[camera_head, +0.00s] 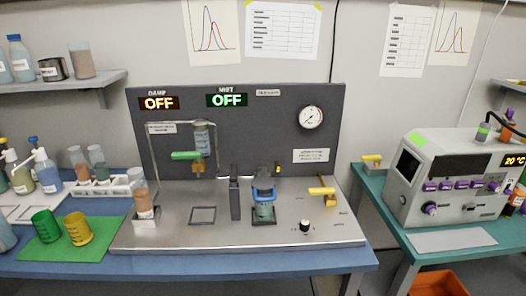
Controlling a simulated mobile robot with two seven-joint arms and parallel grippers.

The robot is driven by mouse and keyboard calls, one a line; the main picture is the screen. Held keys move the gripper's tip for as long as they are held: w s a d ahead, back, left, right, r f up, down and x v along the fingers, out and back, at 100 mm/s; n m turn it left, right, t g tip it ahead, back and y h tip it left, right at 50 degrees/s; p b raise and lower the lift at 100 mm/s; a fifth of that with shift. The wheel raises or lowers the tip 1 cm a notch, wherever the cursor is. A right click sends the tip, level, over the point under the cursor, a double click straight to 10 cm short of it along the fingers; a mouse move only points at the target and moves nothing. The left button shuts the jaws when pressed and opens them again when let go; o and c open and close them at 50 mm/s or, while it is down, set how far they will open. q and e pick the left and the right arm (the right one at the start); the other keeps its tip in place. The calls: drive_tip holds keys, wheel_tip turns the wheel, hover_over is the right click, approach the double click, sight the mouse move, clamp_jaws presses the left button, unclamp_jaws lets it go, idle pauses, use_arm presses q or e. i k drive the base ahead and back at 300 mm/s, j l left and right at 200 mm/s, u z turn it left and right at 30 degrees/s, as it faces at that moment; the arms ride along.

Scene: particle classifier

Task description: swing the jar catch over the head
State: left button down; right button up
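A small jar-like vessel (264,210) with greyish-teal contents stands in a dark holder on the metal deck of the classifier panel. A blue curved piece (264,190), which looks like the catch, sits around its upper part; whether it is over the head or beside it is too small to tell. A dark upright post (235,199) stands just left of it. Neither of my grippers is in view.
A clear cylinder (201,140) with a green handle (186,155) hangs behind left. A brown-filled jar (145,204) stands at the deck's left, a yellow lever (322,191) and black knob (305,226) at right. The deck's front strip is clear. Both signs read OFF.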

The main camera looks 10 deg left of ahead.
sight(235, 170)
drive_tip(key=j+u, duration=0.25)
drive_tip(key=j, duration=0.15)
drive_tip(key=i+j+u, duration=0.25)
drive_tip(key=j, duration=0.15)
drive_tip(key=j+u, duration=0.25)
drive_tip(key=i+j+u, duration=0.25)
drive_tip(key=j, duration=0.2)
